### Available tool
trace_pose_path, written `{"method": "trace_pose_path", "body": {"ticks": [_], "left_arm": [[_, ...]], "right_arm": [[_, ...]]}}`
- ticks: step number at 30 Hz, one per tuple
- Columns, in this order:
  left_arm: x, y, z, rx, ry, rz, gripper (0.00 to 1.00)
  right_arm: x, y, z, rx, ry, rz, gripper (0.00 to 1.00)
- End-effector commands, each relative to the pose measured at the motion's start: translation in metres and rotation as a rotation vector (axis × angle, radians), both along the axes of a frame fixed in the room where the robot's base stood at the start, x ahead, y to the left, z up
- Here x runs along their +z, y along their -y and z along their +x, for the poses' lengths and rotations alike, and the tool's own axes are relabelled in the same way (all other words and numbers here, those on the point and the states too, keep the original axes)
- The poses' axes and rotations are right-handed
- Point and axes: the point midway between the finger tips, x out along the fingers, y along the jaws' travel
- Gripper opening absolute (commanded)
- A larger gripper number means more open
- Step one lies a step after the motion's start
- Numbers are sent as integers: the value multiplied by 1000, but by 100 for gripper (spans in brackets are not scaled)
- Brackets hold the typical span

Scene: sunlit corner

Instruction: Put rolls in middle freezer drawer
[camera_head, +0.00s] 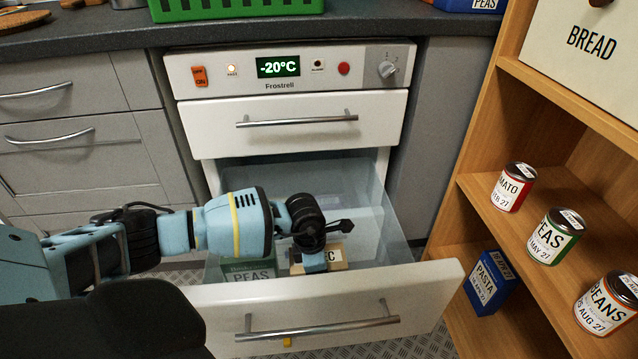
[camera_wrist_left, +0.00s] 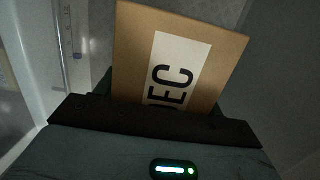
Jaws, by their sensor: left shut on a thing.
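The freezer (camera_head: 290,75) has its top drawer (camera_head: 300,130) closed. The drawer below it (camera_head: 225,300) is pulled out, with clear sides. My left gripper (camera_head: 318,262) is inside this open drawer, shut on a tan cardboard box (camera_head: 336,256). The box's white label ends in "EC"; its product name is hidden. In the left wrist view the box (camera_wrist_left: 222,58) sticks out beyond the gripper (camera_wrist_left: 155,118), its label reading "DEC". I cannot tell whether the box touches the drawer floor. My right gripper is not in view.
A green peas box (camera_head: 250,272) stands in the open drawer, left of the tan box. A wooden shelf (camera_head: 470,225) with several cans and a blue pasta box (camera_head: 491,283) stands close on the right. A green crate (camera_head: 235,8) is on the counter above.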

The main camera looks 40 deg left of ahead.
Motion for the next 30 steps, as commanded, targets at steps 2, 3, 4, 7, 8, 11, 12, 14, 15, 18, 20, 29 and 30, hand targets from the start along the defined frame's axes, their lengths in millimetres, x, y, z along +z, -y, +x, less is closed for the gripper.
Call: {"method": "trace_pose_path", "body": {"ticks": [2,3,4,7,8,11,12,14,15,18,20,29,30], "left_arm": [[-3,0,0,0,0,0,37],[-4,0,0,0,0,0,37],[-3,0,0,0,-1,1,72],[-3,0,0,0,-1,1,85],[-3,0,0,0,-1,1,89],[-3,0,0,0,-1,1,90],[-3,0,0,0,-1,1,90],[-3,0,0,0,-1,1,90],[-3,0,0,0,0,0,90],[0,0,0,0,0,0,90],[5,0,0,0,1,0,90],[60,-6,-5,1,5,1,90],[68,-7,-6,1,5,1,90]], "right_arm": [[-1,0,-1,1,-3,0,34],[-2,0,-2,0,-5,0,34],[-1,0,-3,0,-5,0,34],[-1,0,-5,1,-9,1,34],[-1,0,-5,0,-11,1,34],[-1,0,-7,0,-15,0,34],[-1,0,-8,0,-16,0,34],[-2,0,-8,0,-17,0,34],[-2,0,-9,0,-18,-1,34],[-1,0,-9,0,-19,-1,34],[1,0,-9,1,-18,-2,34],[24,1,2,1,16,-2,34],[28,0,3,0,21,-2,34]]}}
